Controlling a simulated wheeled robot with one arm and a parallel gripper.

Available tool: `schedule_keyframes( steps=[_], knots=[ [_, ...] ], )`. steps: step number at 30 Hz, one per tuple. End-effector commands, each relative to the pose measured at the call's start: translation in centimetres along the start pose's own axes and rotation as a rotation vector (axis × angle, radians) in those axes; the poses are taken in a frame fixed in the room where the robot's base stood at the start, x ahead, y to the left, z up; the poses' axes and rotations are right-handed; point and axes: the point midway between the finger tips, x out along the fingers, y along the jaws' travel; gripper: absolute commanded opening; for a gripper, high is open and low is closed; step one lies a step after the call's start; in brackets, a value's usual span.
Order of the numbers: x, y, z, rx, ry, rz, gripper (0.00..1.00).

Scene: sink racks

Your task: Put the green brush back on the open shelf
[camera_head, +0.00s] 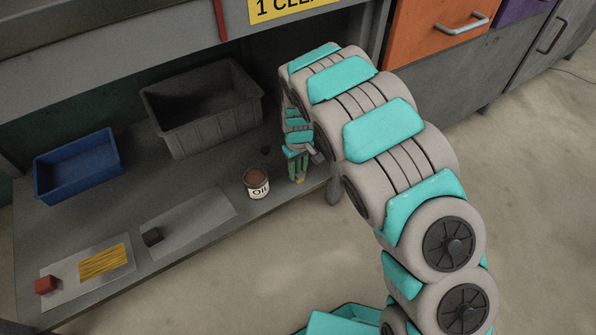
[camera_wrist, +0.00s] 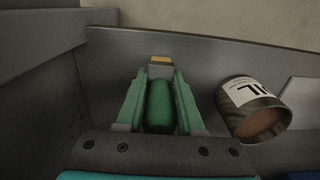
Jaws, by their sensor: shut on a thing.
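The green brush (camera_wrist: 159,104) is between the two fingers of my gripper (camera_wrist: 160,78) in the wrist view, with a grey and yellow-orange end showing beyond the fingertips. My gripper is shut on it. In the head view my gripper (camera_head: 297,160) is at the right end of the grey open shelf (camera_head: 100,200), just right of the oil can; the brush is mostly hidden there by my gripper. I cannot tell whether the brush touches the shelf.
An oil can (camera_head: 256,183) stands close left of my gripper; it also shows in the wrist view (camera_wrist: 250,108). A grey bin (camera_head: 205,125) and a blue bin (camera_head: 77,180) stand behind. A red block (camera_head: 46,285) and a yellow bundle (camera_head: 103,262) lie front left.

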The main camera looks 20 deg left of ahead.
Motion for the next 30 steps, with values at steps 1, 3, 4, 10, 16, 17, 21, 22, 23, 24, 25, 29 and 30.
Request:
schedule_keyframes(
  steps=[1,3,4,10,16,17,21,22,23,24,25,29,30],
  knots=[
    [0.45,0.01,0.02,0.000,0.000,0.000,0.00],
    [0.45,0.01,0.00,0.000,0.001,0.000,0.00],
    [0.39,0.01,-0.03,0.000,0.001,0.000,0.00],
    [0.49,0.01,-0.02,0.001,0.001,0.000,0.00],
    [0.54,0.01,-0.03,0.001,0.002,0.000,0.55],
    [0.54,0.01,-0.03,0.001,0.002,0.000,0.58],
    [0.54,0.01,-0.03,0.001,0.002,0.000,0.67],
    [0.54,0.01,-0.03,0.001,0.002,0.000,0.67],
    [0.54,0.02,-0.03,0.001,0.002,0.000,0.67],
    [0.54,0.02,-0.03,0.001,0.002,0.000,0.67],
    [0.54,0.02,-0.03,0.001,0.002,0.000,0.67],
    [0.31,0.03,-0.06,0.001,0.003,0.000,0.67],
    [0.08,0.03,-0.07,0.001,0.003,0.001,0.67]
  ],
)
